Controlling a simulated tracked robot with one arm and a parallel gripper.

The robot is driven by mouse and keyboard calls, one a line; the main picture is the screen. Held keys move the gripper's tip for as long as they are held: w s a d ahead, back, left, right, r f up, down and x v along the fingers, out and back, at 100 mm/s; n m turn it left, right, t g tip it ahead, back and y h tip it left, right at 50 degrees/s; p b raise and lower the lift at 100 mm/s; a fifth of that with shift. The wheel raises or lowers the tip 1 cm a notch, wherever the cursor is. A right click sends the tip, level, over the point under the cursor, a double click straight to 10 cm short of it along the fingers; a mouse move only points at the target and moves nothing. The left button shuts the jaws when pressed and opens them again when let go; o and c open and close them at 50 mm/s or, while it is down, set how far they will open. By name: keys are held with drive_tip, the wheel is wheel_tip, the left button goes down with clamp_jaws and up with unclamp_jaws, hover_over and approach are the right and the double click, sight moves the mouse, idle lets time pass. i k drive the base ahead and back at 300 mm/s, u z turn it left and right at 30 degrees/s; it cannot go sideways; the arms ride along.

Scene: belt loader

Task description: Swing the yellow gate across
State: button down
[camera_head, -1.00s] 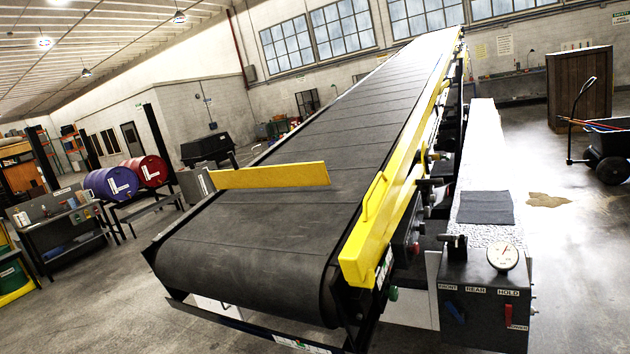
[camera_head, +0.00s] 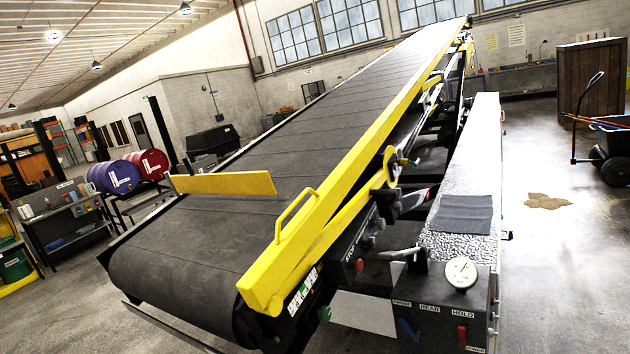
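A long yellow bar with a loop handle (camera_head: 297,214), which looks like the yellow gate (camera_head: 320,212), lies lengthwise along the right side of the dark conveyor belt (camera_head: 215,240). Its near end is a blunt block by the belt's lower end. A second yellow beam (camera_head: 345,222) runs just below it to a bracket (camera_head: 390,172) on the belt's side. A shorter yellow board (camera_head: 222,183) stands at the belt's left side, angled partly over the belt. I cannot see my gripper in this view.
A cart (camera_head: 612,150) and wooden crate (camera_head: 592,80) stand far right. Floor (camera_head: 560,270) at right is open.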

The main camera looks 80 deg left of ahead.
sight(255, 182)
drive_tip(key=z, duration=0.05)
drive_tip(key=i, duration=1.85)
drive_tip(key=u, duration=3.5)
drive_tip(key=i, duration=1.65)
